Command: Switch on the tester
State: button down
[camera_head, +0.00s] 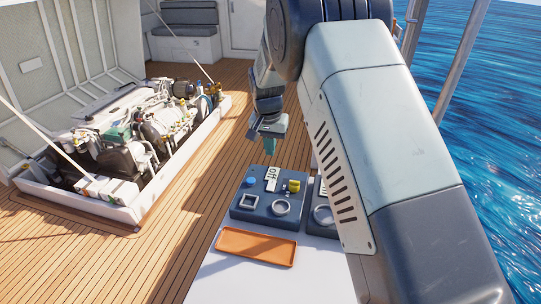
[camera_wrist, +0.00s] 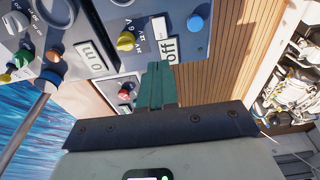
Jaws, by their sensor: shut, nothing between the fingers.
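My gripper (camera_head: 269,150) is shut and empty, pointing down above the box's far edge. Its teal fingers (camera_wrist: 157,75) show no clear contact with anything.
A second box (camera_head: 322,214) stands close on the right, partly hidden by my arm. An orange tray (camera_head: 256,246) lies in front on the white table (camera_head: 270,286). The open engine hatch (camera_head: 135,222) is at left, with wooden deck between.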

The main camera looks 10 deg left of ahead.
aim_at(273, 181)
jog(key=shift+w, duration=0.5)
jog(key=f, duration=0.4)
jog(key=w+f, duration=0.1)
jog(key=f, duration=0.4)
jog(key=w+f, duration=0.1)
jog(key=f, duration=0.3)
jog(key=shift+w+f, duration=0.1)
jog(key=shift+f, duration=0.25)
jog(key=shift+w+f, duration=0.1)
jog(key=shift+f, duration=0.15)
